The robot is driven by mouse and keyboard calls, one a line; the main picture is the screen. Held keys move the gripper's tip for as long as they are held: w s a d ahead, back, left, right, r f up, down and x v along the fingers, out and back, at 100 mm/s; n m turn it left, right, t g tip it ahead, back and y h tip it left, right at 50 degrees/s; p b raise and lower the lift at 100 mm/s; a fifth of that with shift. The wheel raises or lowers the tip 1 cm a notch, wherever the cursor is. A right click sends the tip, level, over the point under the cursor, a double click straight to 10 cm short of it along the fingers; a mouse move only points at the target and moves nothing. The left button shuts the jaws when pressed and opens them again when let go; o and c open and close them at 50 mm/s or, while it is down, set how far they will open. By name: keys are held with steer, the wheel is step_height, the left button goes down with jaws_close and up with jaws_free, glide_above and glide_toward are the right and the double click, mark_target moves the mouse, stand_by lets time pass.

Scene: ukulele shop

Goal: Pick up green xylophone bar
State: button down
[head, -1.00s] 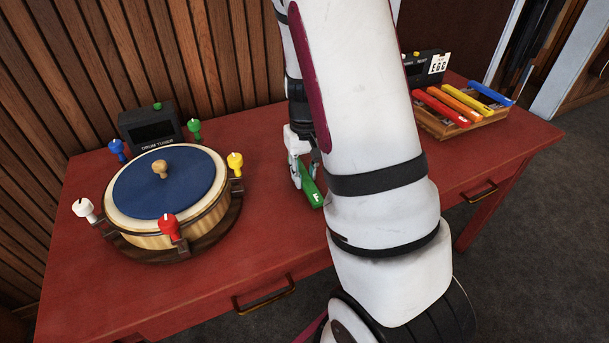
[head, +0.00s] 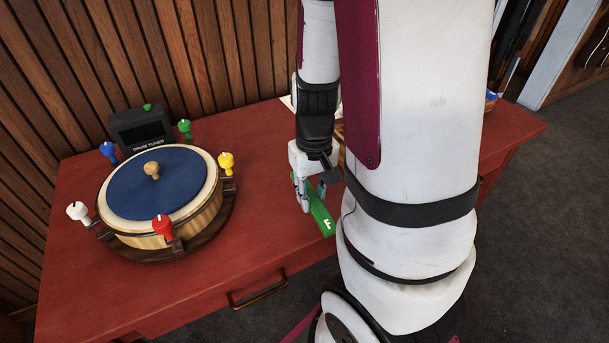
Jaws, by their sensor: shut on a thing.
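The green xylophone bar (head: 321,217), marked with a white F, is between the grey fingers of my gripper (head: 313,198). My gripper is shut on it near the middle of the red table, right of the drum. The bar slants, its lettered end toward the table's front edge. I cannot tell how far it is above the tabletop. The xylophone frame is mostly hidden behind my arm; only a bit of blue (head: 490,99) shows at the right.
A drum (head: 150,205) with a blue top and several coloured knobs stands at the left of the red table (head: 75,280). A drum tuner (head: 140,128) stands behind it. My arm covers much of the table's right side.

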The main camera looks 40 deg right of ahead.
mark_target(318, 209)
steer(key=shift+s+a+r+p, duration=0.15)
steer(key=shift+s+a+p, duration=0.05)
steer(key=shift+s+p, duration=0.25)
steer(key=shift+a+r+p, duration=0.1)
steer(key=shift+p, duration=0.7)
steer(key=shift+s+p, duration=0.15)
steer(key=shift+p, duration=0.3)
steer(key=shift+s+a+p, duration=0.1)
steer(key=shift+p, duration=0.4)
steer(key=p, duration=0.2)
steer(key=s+p, duration=0.1)
steer(key=p, duration=0.1)
steer(key=shift+s+a, duration=0.25)
steer(key=shift+s, duration=0.05)
